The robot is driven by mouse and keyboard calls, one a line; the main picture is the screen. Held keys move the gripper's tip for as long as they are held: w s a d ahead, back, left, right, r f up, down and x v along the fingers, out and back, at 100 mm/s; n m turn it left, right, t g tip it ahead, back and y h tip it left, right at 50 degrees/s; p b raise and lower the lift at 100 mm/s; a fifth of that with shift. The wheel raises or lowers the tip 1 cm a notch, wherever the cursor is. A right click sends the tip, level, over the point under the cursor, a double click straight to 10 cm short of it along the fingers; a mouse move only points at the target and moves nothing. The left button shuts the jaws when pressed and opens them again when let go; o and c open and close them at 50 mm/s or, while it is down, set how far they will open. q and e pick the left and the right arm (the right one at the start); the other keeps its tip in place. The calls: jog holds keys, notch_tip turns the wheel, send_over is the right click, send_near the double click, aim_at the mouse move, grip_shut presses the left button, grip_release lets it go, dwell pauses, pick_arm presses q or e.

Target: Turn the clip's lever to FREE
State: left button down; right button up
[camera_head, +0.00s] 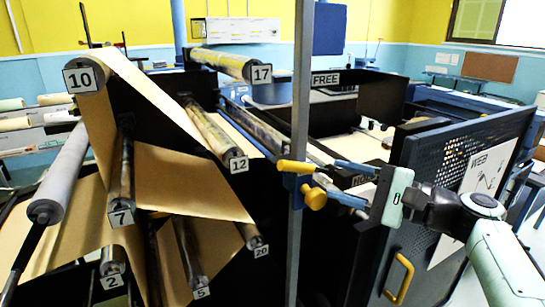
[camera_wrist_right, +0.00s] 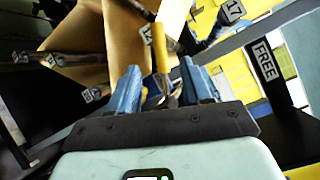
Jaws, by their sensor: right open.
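The clip (camera_head: 305,182) sits on a grey upright post. Its yellow lever (camera_head: 296,166) lies roughly level in the head view, with a yellow knob (camera_head: 314,198) below. My right gripper (camera_head: 333,178), with blue fingers, is open just right of the clip. In the right wrist view the yellow lever (camera_wrist_right: 160,48) appears between and ahead of the open fingertips (camera_wrist_right: 160,70); I cannot tell whether they touch it. The FREE label (camera_head: 326,79) is above and behind the clip. Another label (camera_head: 362,180) is partly hidden behind the gripper. My left gripper is not in view.
Kraft paper (camera_head: 185,190) runs over numbered rollers left of the post (camera_head: 300,95). A dark perforated panel (camera_head: 460,165) with a yellow handle (camera_head: 398,278) stands close beside my right arm. Dark frame plates lie behind the gripper.

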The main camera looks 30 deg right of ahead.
aim_at(298, 168)
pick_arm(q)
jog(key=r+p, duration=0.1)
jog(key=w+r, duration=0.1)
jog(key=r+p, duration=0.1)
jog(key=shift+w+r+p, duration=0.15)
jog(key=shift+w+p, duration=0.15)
pick_arm(e)
jog(key=x, duration=1.2)
jog(key=shift+w+a, duration=0.15)
jog(key=shift+w, duration=0.2)
jog(key=shift+s, duration=0.1)
grip_shut()
